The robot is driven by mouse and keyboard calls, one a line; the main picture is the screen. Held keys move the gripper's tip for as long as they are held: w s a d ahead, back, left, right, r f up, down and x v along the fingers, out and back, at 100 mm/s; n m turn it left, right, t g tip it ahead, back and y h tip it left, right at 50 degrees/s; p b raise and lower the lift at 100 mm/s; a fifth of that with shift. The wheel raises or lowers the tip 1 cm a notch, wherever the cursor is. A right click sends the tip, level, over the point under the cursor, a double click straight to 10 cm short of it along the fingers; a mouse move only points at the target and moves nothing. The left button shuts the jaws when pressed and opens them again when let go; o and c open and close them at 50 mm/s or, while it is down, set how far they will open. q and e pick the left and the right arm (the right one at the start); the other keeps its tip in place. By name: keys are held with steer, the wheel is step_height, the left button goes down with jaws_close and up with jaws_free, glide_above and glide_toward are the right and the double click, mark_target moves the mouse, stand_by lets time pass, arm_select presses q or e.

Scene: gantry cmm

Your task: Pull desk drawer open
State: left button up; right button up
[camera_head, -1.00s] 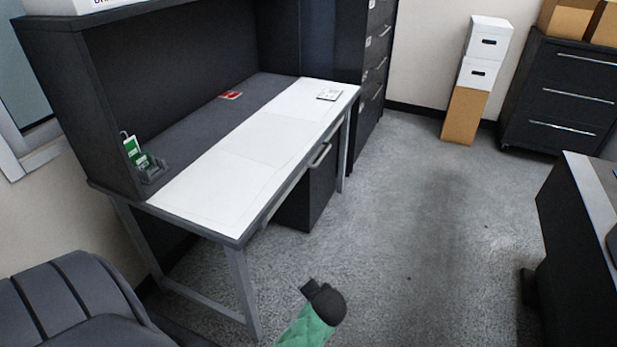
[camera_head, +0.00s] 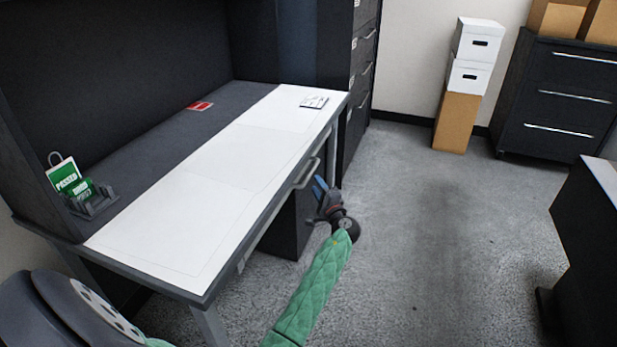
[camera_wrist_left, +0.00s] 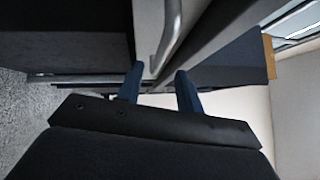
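The desk has a white and dark grey top (camera_head: 200,185) and a metal frame. The desk drawer's front (camera_head: 275,205) runs under the top's edge and looks shut. Its grey bar handle (camera_head: 307,174) is near the far end of that front. In the left wrist view the handle (camera_wrist_left: 172,28) stands just ahead of the fingers, around the gap between them. My left gripper (camera_head: 320,188), with blue fingers, is close to the handle; its fingers (camera_wrist_left: 159,88) are apart with nothing between them. Contact with the handle cannot be told. My right gripper is out of view.
A dark pedestal cabinet (camera_head: 288,226) stands under the desk. A tall dark filing cabinet (camera_head: 357,85) is beyond it. Green cards in a stand (camera_head: 80,190) and a red card (camera_head: 199,106) are on the desk. Open carpet (camera_head: 430,240) lies right of the arm; a dark desk (camera_head: 590,240) stands farther right.

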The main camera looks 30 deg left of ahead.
mark_target(310, 173)
arm_select(q)
steer(key=shift+x, duration=3.35)
jaws_close()
